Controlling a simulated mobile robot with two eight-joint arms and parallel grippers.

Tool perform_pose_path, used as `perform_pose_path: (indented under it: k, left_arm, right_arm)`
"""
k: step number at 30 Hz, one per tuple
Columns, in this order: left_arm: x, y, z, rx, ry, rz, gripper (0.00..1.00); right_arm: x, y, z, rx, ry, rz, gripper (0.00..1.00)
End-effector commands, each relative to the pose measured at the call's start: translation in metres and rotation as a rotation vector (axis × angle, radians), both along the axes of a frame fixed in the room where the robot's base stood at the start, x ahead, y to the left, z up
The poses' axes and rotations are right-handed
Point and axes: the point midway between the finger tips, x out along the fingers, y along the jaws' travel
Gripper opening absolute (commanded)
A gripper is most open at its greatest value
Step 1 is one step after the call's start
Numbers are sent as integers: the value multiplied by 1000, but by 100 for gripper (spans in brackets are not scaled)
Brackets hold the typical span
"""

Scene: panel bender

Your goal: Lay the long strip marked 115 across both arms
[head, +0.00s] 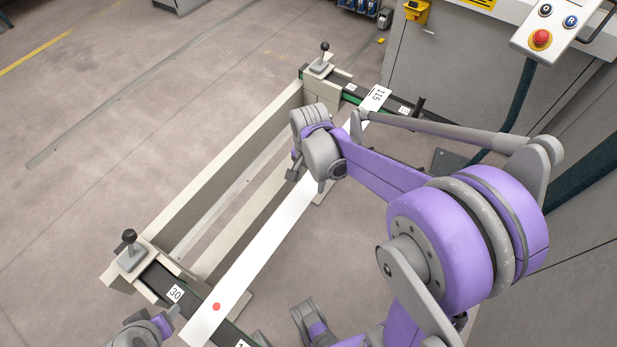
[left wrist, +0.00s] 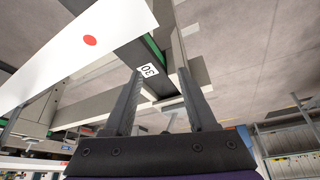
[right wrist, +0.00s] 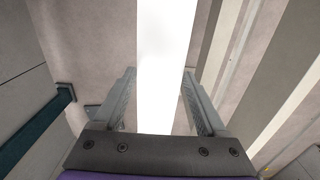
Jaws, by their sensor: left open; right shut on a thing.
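The long white strip (head: 262,243) carries 115 at its far end and a red dot at its near end. It spans from the near arm (head: 160,279), labelled 30, to the far arm (head: 347,88); I cannot tell whether it rests on them or hangs just above. My right gripper (right wrist: 160,85) is shut on the strip near its middle; my wrist hides part of it in the head view. My left gripper (left wrist: 160,88) is open and empty beside the near arm, close to the dotted end of the strip (left wrist: 75,50).
Beige frame rails (head: 215,190) link the two arms. Black-knobbed levers stand at the near (head: 129,245) and far (head: 322,57) corners. A control panel (head: 556,30) with a red button is at the upper right, beside grey cabinets. The floor to the left is clear.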

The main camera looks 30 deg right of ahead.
Motion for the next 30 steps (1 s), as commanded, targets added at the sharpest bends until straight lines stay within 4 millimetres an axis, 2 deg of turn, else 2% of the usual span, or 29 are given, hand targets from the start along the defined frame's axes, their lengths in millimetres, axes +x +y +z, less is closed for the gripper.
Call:
perform_pose_path:
  k: [14,15,18,19,26,30]
  left_arm:
    - [0,0,0,0,0,0,57]
    - [0,0,0,0,0,0,57]
    - [0,0,0,0,0,0,57]
    - [0,0,0,0,0,0,57]
    - [0,0,0,0,0,0,57]
    - [0,0,3,0,-1,0,57]
  right_arm:
    - [-2,-1,0,0,0,0,0]
    - [-2,-1,0,0,0,0,80]
    - [-2,-1,0,0,0,0,98]
    - [-2,-1,0,0,0,0,100]
    - [-2,-1,1,0,0,0,100]
    - [-2,-1,13,0,0,0,100]
